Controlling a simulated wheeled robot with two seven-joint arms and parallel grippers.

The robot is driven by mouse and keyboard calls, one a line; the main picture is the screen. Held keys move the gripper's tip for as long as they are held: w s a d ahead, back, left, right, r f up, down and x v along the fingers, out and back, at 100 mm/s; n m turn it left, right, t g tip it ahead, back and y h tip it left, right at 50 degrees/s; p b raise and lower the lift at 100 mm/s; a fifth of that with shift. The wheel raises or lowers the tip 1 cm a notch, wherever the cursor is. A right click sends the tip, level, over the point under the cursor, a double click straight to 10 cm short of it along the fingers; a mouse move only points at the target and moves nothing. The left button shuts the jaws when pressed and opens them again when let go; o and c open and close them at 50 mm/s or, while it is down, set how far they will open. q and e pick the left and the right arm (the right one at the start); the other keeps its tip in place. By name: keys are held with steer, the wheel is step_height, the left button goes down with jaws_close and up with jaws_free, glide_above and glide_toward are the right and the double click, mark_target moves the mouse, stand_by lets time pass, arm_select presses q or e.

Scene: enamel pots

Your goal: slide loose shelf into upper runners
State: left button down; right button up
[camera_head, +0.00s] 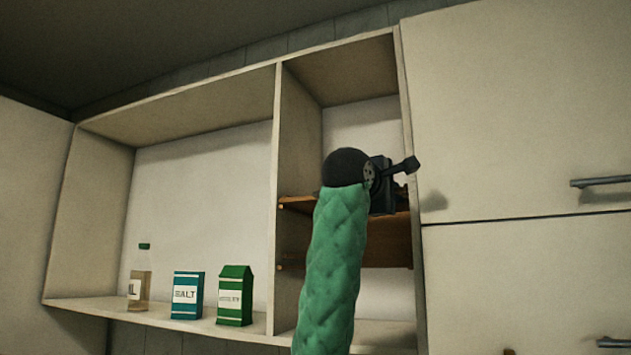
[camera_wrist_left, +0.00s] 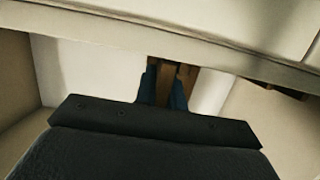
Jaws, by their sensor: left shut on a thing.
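The loose shelf, a brown wooden board (camera_head: 298,202), is in the narrow right compartment of the wall cabinet, partly hidden by my left arm. My left gripper (camera_head: 394,186) is at the compartment's right side, in front of the wood. In the left wrist view its dark fingers (camera_wrist_left: 164,84) are shut on a strip of brown wood, which I take to be the shelf's edge. More brown wood (camera_head: 396,240) shows below the gripper. Small runner ends (camera_head: 281,267) show on the left divider wall. Whether the board sits in any runners is hidden. My right gripper is out of view.
An oil bottle (camera_head: 140,280), a blue salt box (camera_head: 187,295) and a green carton (camera_head: 235,295) stand on the left compartment's floor. The divider (camera_head: 292,130) separates the compartments. Closed cabinet doors (camera_head: 520,110) with bar handles are close on the right.

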arm_select(q)
steer(key=shift+p+x, duration=0.35)
steer(key=shift+x, duration=0.65)
steer(key=shift+w+a, duration=0.15)
steer(key=shift+w, duration=0.1)
steer(key=shift+w+d+p, duration=0.25)
steer(key=shift+w+p, duration=0.15)
steer(key=shift+w, duration=0.5)
steer(key=c, duration=1.4)
jaws_free()
